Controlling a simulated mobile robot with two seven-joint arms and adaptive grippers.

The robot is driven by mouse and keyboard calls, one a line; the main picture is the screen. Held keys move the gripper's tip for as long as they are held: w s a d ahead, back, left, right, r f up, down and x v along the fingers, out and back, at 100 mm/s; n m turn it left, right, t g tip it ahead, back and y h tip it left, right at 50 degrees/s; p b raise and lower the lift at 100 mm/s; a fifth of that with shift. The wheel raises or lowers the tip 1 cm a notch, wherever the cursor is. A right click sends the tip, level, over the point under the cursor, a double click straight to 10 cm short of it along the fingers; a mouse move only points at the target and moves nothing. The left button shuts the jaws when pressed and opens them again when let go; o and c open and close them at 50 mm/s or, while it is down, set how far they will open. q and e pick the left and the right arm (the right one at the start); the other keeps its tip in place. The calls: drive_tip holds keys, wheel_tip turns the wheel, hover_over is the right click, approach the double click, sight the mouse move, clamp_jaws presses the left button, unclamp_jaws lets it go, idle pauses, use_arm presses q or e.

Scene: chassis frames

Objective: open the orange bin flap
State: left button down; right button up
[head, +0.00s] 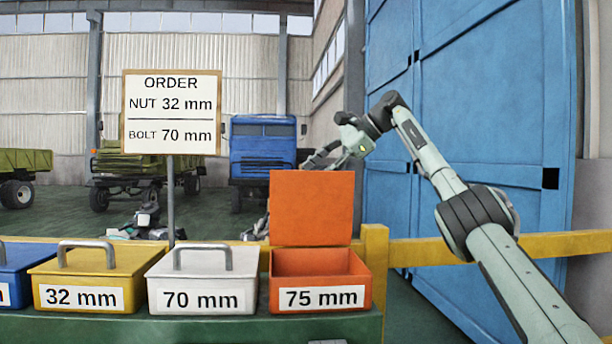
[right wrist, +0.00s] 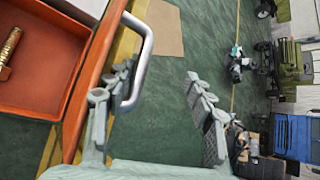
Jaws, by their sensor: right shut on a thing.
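The orange bin (head: 330,263), labelled 75 mm, stands at the right end of the row. Its orange flap (head: 311,207) stands raised, about upright, at the back of the bin, so the opening shows. My right gripper (head: 322,158) is behind the flap's top edge, its fingertips partly hidden in the head view. In the right wrist view, the flap (right wrist: 92,85) is seen nearly edge-on and its grey handle (right wrist: 148,45) lies at the left finger of the gripper (right wrist: 160,88).
A white 70 mm bin (head: 205,278), a yellow 32 mm bin (head: 88,278) and a blue bin (head: 15,275) stand to the left, lids closed. An order sign (head: 171,112) rises behind them. A yellow rail (head: 480,244) runs behind. A brass-coloured piece (right wrist: 9,50) lies inside the orange bin.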

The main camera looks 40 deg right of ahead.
wheel_tip(320, 180, up, 5)
drive_tip(key=s+d+t, duration=0.1)
drive_tip(key=s+d, duration=0.1)
drive_tip(key=shift+d, duration=0.35)
drive_tip(key=s+d+r+g, duration=0.1)
drive_tip(key=s+d+r, duration=0.1)
drive_tip(key=s, duration=0.4)
drive_tip(key=shift+s+r, duration=0.15)
